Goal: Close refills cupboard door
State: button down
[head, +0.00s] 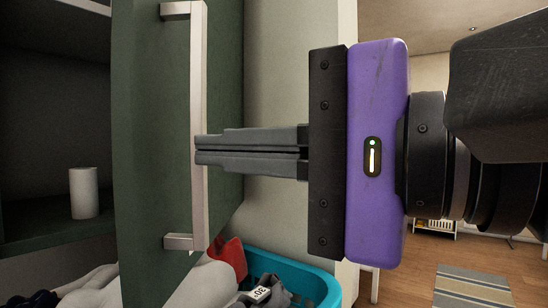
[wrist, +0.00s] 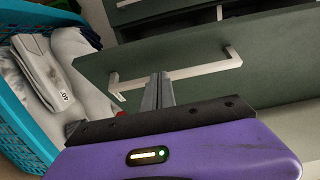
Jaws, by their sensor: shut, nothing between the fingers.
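The green cupboard door (head: 150,150) stands open in the head view, with the dark cupboard interior to its left. A long pale metal handle (head: 198,100) runs upright on the door's face. My gripper (head: 198,150) is shut and empty, coming from the right with its fingertips at the handle's middle. I cannot tell whether they touch it. In the wrist view the door (wrist: 190,60) and its handle (wrist: 190,71) lie ahead of my closed fingers (wrist: 158,78), whose tips overlap the bar.
A white cylinder (head: 84,192) stands on the cupboard's shelf (head: 40,238). A turquoise basket (head: 318,284) with cloth and a red item (head: 228,258) sits below the door. A striped rug (head: 472,288) lies on open wooden floor at right.

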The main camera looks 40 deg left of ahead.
jog(key=s+a+b, duration=0.2)
jog(key=s+a, duration=0.4)
jog(key=a, duration=0.4)
jog(key=s+a+b, duration=0.3)
jog(key=s+a, duration=0.3)
jog(key=a, duration=0.3)
jog(key=shift+s+a, duration=0.25)
jog(key=shift+a, duration=0.15)
